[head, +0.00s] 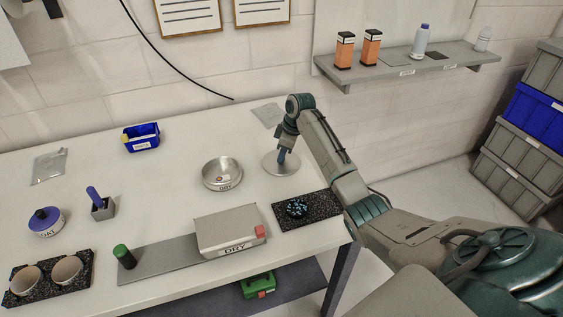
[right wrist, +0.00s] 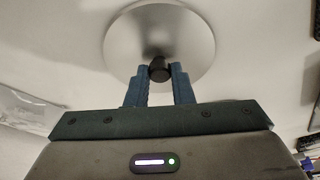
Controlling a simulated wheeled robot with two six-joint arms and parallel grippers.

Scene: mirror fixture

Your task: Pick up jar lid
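The jar lid (head: 270,167) is a round silver disc with a dark knob. It lies flat at the right part of the white table, and I cannot tell whether it rests on it. It also shows in the right wrist view (right wrist: 190,35). My right gripper (head: 284,153) points down over it. In the right wrist view, its blue fingers (right wrist: 160,72) stand on both sides of the knob, close against it. The fingers hide part of the lid in the head view. My left gripper is not in view.
A silver bowl (head: 208,180) stands left of the lid. A dark speckled mat (head: 321,205) with a dark bristly item (head: 297,208) lies in front. A grey box labelled DRY (head: 229,230) stands nearer. A foil packet (head: 268,115) lies behind. A wall shelf (head: 395,74) is above right.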

